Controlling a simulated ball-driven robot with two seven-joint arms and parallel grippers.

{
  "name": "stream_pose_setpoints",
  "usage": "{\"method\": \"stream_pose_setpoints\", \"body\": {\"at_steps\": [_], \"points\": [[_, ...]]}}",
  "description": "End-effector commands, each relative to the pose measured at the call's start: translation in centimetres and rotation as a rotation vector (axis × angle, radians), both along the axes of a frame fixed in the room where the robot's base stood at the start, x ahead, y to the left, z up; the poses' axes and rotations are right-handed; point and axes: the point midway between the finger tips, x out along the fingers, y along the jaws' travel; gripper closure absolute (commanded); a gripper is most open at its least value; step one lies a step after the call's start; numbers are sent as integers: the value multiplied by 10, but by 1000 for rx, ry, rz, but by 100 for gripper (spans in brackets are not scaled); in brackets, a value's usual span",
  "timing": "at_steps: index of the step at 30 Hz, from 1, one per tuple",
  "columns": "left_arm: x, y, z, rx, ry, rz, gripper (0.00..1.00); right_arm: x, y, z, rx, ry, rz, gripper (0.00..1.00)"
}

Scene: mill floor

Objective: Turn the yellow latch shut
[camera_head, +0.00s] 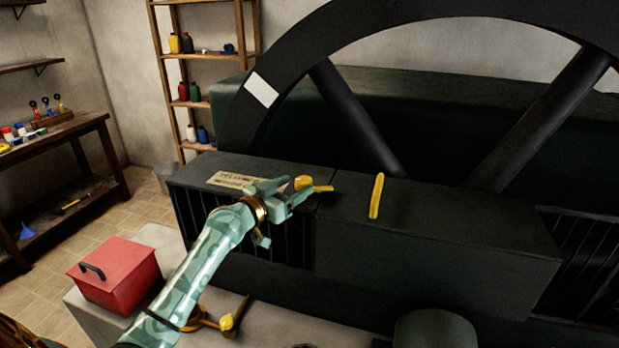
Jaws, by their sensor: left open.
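The yellow latch (304,183) sits on top of the dark green metal housing (440,214), near a seam in its top. It has a rounded knob, and a short arm points right across the seam. My left gripper (287,191) is open, its pale green fingers just left of the latch and pointing toward it. I cannot tell whether a finger touches it. A separate yellow bar (376,196) lies on the housing further right. My right gripper is not in view.
A large black spoked wheel (352,112) rises behind the housing. A label plate (236,180) lies left of my gripper. A red box (117,275) and a yellow spouted object (227,322) are on the pale plinth below. A workbench (62,134) and shelves stand at left.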

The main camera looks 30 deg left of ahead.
Motion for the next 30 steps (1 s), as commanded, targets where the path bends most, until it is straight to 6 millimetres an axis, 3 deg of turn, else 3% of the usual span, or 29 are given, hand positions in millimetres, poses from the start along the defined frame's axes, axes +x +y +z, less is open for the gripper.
{"method": "stream_pose_setpoints", "body": {"at_steps": [3, 9, 20, 21, 26, 30], "points": [[27, -5, 0, -4, -2, 0, 39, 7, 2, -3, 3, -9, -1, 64], [55, -9, -1, -2, 0, 0, 39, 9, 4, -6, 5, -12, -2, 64], [63, -10, -1, 1, 1, -1, 39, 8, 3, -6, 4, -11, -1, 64], [63, -10, -1, 1, 1, -1, 42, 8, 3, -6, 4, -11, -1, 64], [63, -10, -1, 0, 1, 0, 84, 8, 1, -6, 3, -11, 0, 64], [63, -10, -1, 1, 0, -3, 84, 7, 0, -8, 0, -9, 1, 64]]}}
